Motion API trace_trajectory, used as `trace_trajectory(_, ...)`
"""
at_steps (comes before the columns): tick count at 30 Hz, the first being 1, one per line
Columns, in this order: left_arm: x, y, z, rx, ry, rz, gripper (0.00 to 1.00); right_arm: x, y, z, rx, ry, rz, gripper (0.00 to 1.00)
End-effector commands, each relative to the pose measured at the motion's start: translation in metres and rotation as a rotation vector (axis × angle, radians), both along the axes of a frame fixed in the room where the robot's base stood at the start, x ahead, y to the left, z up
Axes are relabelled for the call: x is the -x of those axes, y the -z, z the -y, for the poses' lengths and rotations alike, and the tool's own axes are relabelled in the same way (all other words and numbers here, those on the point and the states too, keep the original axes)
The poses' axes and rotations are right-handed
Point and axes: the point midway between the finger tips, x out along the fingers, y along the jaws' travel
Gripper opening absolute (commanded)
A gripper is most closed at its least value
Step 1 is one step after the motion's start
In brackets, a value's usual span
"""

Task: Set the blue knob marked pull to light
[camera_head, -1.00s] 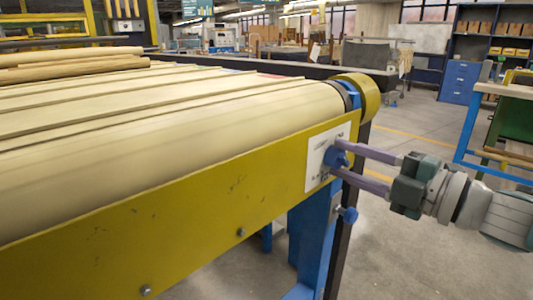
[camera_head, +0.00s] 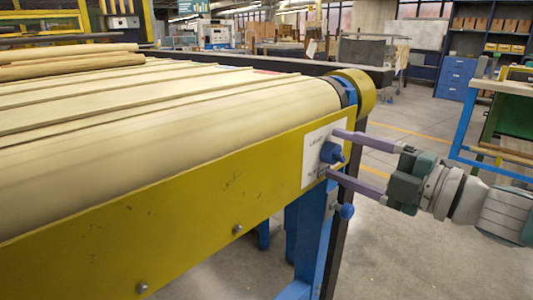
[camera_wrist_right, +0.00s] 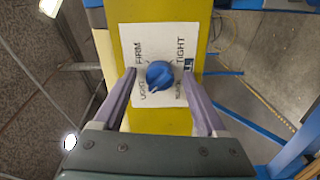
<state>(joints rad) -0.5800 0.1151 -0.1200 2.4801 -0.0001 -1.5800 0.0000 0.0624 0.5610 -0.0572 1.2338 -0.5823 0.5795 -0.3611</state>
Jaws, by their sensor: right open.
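The blue knob (camera_head: 331,153) sits on a white label plate (camera_head: 312,165) at the right end of the yellow conveyor side. In the right wrist view the knob (camera_wrist_right: 160,75) is centred on the plate (camera_wrist_right: 133,38). FIRM and TIGHT stand above, and a word that looks like LIGHT at lower left; the lower-right word is partly hidden. A faint pale mark shows on the knob's lower left, but I cannot tell its setting surely. My right gripper (camera_head: 332,153) is open, its fingers on either side of the knob with gaps showing in the wrist view. My left gripper is out of view.
The conveyor (camera_head: 180,120) carries long wooden strips. A workbench with a blue frame (camera_head: 465,130) stands at the right. Open floor lies between them.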

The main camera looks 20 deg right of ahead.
Motion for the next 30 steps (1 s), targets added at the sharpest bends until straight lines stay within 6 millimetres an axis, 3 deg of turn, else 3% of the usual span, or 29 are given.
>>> trace_trajectory(16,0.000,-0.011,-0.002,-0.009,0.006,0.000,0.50,0.081,0.000,0.033,0.000,0.000,-0.003,0.74)
trace_trajectory(30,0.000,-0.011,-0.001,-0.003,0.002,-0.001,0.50,0.090,0.000,0.038,0.001,0.000,0.000,0.74)
